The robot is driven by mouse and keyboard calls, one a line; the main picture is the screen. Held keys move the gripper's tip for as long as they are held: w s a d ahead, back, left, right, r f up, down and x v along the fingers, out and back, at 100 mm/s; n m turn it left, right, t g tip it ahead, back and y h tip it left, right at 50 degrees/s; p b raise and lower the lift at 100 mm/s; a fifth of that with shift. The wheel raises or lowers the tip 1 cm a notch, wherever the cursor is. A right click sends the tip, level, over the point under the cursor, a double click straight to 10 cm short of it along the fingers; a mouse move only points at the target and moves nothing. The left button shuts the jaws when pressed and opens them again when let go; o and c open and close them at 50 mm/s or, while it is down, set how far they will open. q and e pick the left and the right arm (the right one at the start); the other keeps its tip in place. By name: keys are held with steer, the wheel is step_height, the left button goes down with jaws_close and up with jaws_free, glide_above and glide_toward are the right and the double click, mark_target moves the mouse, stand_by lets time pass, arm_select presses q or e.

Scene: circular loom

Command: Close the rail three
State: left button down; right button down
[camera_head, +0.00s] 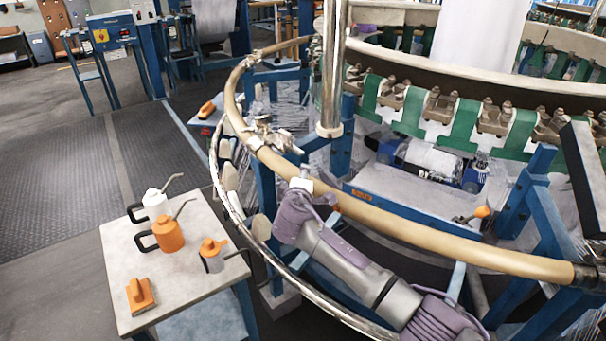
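A tan curved rail (430,232) runs around the front of the circular loom, from the upper middle, round the left and down to the right. A metal fitting (267,136) sits on the rail at its left bend. The rail's right end meets a dark coupling (588,275). I cannot tell which part is rail three. My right arm, grey and purple, reaches in from the lower right. Its gripper (300,186) is at the rail, just below the metal fitting; its fingers are too small and hidden to show whether they are shut. My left gripper is not in view.
A small table (186,284) at the lower left holds a white can (157,204), an orange can (168,234), an orange-topped pot (213,255) and an orange block (140,296). A metal post (330,80) stands by the rail. The dark floor at left is clear.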

steer(key=shift+s+f, duration=0.15)
steer(key=shift+f, duration=0.6)
steer(key=c, duration=0.5)
jaws_free()
steer(key=shift+r, duration=0.1)
steer(key=v, duration=1.2)
steer(key=shift+a+r, duration=0.1)
steer(key=shift+r, duration=0.05)
